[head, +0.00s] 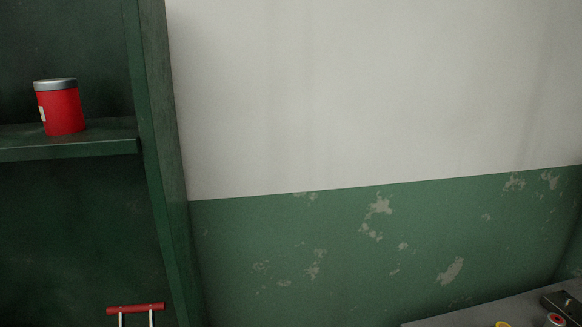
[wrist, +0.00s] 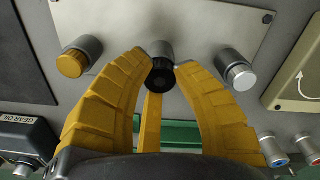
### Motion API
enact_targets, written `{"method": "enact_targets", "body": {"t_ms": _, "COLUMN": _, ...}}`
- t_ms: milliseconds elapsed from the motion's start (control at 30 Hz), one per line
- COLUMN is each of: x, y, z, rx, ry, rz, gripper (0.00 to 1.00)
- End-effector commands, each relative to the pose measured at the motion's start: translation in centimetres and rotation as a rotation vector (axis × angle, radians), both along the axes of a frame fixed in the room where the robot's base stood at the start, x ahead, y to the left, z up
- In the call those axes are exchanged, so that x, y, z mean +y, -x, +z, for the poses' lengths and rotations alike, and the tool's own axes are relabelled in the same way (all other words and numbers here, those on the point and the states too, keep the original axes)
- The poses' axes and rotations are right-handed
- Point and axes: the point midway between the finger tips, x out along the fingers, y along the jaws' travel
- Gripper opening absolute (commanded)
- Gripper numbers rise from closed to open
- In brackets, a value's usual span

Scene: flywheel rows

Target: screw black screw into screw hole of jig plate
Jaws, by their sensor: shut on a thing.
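In the wrist view, my gripper (wrist: 162,68) has its yellow fingers shut on the black screw (wrist: 161,77), with a fingertip at each side of it. The screw's dark round head faces the camera. Behind it is the pale jig plate (wrist: 115,22), and the screw is in line with a grey cylinder at the plate's lower edge. The screw hole is hidden, and I cannot tell how deep the screw sits. A brass-ended cylinder (wrist: 77,58) stands to the left and a silver-ended one (wrist: 236,70) to the right. My gripper is not in the head view.
In the wrist view, a box labelled GEAR OIL (wrist: 25,138) is at lower left. A beige panel with a curved arrow (wrist: 300,80) is at right, above red- and blue-ended cylinders (wrist: 290,148). The head view shows a red can (head: 62,110) on a green shelf (head: 75,150).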

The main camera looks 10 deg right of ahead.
Motion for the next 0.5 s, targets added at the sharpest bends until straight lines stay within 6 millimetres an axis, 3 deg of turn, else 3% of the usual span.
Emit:
{"method": "enact_targets", "body": {"t_ms": 300, "x": 0.08, "y": -0.01, "z": -0.15, "rx": 0.000, "ry": -0.003, "rz": -0.303, "gripper": 0.00}}
{"method": "enact_targets", "body": {"t_ms": 500, "x": 0.10, "y": -0.01, "z": -0.18, "rx": 0.000, "ry": -0.004, "rz": -0.399, "gripper": 0.00}}
